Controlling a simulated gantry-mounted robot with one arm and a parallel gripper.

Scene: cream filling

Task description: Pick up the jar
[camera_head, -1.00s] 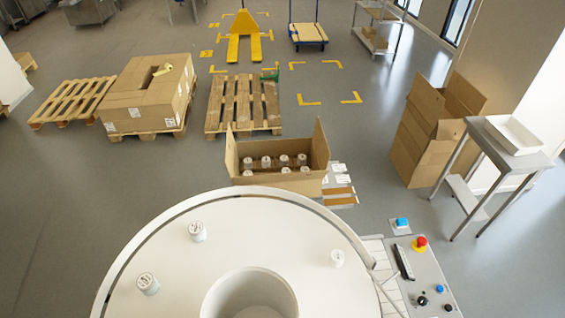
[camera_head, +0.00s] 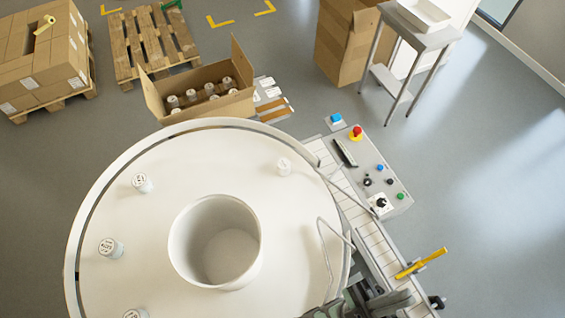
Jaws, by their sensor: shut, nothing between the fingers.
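Several small white jars with printed lids stand upright on a large round white turntable (camera_head: 150,225). One jar (camera_head: 142,183) is at the upper left, another jar (camera_head: 111,248) at the left, and a third jar (camera_head: 283,166) at the upper right, near the rim. A further jar (camera_head: 136,313) is cut off by the bottom edge. More jars (camera_head: 190,96) stand in an open cardboard box (camera_head: 222,103) behind the turntable. I cannot tell which jar is meant. My gripper is not in view.
A hollow white cylinder (camera_head: 178,245) rises from the turntable's middle. A conveyor (camera_head: 350,215) and a control panel (camera_head: 375,180) with a red button border it on the right. A dark mechanism (camera_head: 372,303) is at the bottom. Pallets (camera_head: 150,42) stand behind.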

